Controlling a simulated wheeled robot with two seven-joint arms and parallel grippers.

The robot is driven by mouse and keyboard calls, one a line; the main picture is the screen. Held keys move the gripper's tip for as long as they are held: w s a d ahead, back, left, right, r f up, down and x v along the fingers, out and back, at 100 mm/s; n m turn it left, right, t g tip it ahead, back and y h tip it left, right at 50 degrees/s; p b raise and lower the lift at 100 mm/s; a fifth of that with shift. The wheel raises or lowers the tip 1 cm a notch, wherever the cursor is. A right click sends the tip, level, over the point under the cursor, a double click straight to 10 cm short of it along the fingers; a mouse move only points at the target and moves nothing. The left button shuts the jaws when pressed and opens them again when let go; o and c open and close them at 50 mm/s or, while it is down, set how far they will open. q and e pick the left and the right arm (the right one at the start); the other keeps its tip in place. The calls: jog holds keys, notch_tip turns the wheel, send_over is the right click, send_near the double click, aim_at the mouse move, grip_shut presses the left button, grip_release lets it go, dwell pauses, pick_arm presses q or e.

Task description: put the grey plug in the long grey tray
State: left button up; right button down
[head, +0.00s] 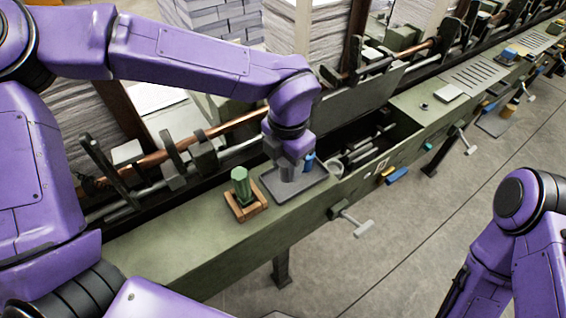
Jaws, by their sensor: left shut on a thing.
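The long grey tray (314,181) is a dark, flat rectangle on the green bench, just right of the middle of its near part. My left gripper (288,174) reaches down from above, over the tray's middle. It is shut on a small grey thing, which I take to be the grey plug; the fingers mostly hide it. I cannot tell whether the plug touches the tray. A blue cylinder (308,163) stands just right of the gripper, at the tray's far side. My right gripper is not in view; only its arm shows at lower right.
A green cylinder (240,181) stands in a square wooden holder (247,210) left of the tray. A round pale cup (334,167) sits right of it, beside an open bin with metal rods (368,143). A copper-coloured shaft (236,122) runs behind. Bare bench lies at front left.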

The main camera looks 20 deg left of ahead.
pick_arm(q)
jog(key=f, duration=0.2)
jog(key=w+a+f, duration=0.1)
jog(key=f, duration=0.1)
jog(key=w+a+f+p, duration=0.1)
jog(key=f, duration=0.1)
jog(key=shift+w+f, duration=0.25)
jog(key=shift+f, duration=0.3)
jog(key=shift+f, duration=0.15)
jog(key=o, duration=1)
jog(key=shift+o, duration=0.2)
jog(key=shift+r, duration=0.2)
notch_tip(320, 180, up, 12)
jog(key=b, duration=0.1)
